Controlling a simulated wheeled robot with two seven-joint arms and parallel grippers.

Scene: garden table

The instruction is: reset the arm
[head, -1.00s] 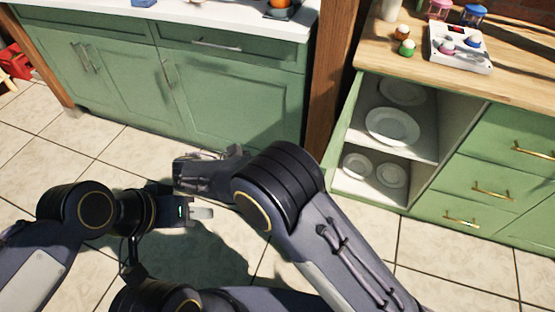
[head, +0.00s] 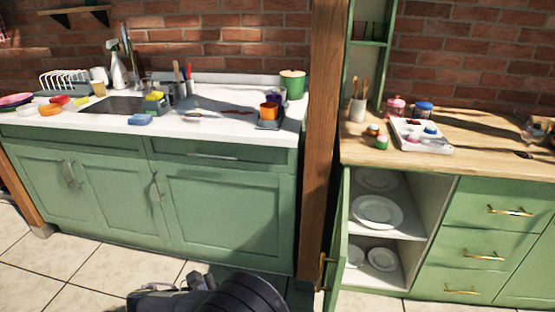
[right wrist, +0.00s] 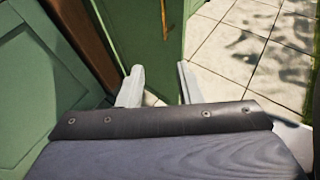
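My right arm (head: 215,295) shows only at the bottom edge of the head view, in front of the green cabinets. In the right wrist view my right gripper (right wrist: 158,82) has its two pale fingers apart, with nothing seen between them. Beyond the fingers are a green door panel (right wrist: 155,35) and the tiled floor (right wrist: 235,50). My left arm and left gripper are outside the head view.
A cabinet door (head: 338,245) stands open beside a wooden post (head: 325,140); plates (head: 378,212) sit on the shelves inside. The white counter (head: 215,128) holds dishes and sink items. The wooden counter (head: 470,160) holds a white tray (head: 425,147) and jars.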

